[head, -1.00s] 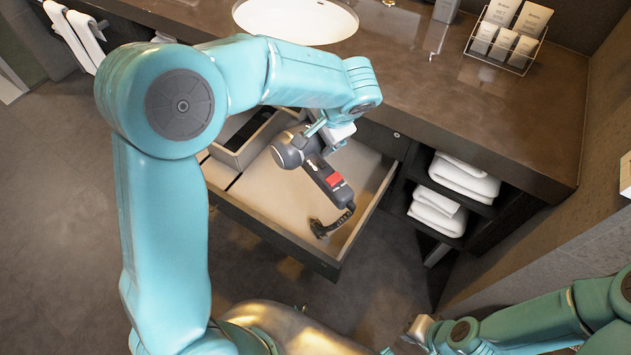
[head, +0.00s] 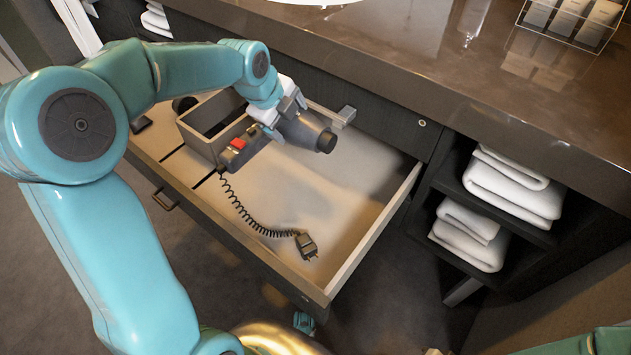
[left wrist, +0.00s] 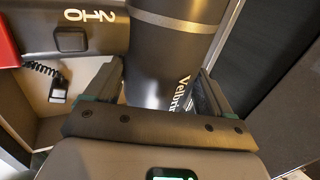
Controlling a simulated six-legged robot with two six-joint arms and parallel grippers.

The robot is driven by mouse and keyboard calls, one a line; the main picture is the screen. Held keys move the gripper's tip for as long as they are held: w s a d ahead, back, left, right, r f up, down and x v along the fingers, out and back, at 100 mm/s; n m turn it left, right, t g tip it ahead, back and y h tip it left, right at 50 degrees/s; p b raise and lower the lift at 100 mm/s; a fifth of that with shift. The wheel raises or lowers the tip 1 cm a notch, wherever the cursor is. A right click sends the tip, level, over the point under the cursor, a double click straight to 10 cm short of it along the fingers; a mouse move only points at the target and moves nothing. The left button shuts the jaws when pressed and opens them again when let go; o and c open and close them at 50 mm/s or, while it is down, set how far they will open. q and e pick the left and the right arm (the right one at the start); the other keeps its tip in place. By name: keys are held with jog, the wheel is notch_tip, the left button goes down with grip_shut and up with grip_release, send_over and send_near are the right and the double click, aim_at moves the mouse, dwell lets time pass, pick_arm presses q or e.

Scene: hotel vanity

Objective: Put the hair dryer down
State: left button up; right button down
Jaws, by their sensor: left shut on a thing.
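The hair dryer (head: 308,131) is grey and black with a red switch on its handle. My left gripper (head: 279,116) is shut on its barrel, above the open drawer (head: 345,207). The nozzle points right and the handle points left and toward the front. The coiled cord and plug (head: 306,246) hang down to the drawer's front part; I cannot tell whether the plug touches the floor. In the left wrist view the barrel (left wrist: 172,55) lies between the two fingers, with the handle at left. Whether the dryer touches the drawer is unclear. My right gripper is not in view.
A grey box (head: 212,125) stands in the drawer's left part, close to the dryer's handle. The brown counter (head: 430,60) overhangs the back. Folded towels (head: 512,190) sit in shelves at right.

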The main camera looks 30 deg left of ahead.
pick_arm(q)
jog(key=shift+a+f, duration=0.2)
jog(key=shift+f, duration=0.2)
notch_tip(320, 180, down, 13)
jog(key=b, duration=0.4)
jog(key=shift+s+b, duration=0.1)
jog(key=shift+b, duration=0.3)
jog(key=w, duration=0.3)
jog(key=shift+w+d+f, duration=0.15)
jog(key=shift+w, duration=0.15)
jog(key=shift+w+b, duration=0.3)
jog(key=shift+w, duration=0.35)
jog(key=w, duration=0.2)
jog(key=w+b, duration=0.1)
jog(key=shift+w+d+f, duration=0.2)
jog(key=shift+f, duration=0.4)
jog(key=shift+r, duration=0.1)
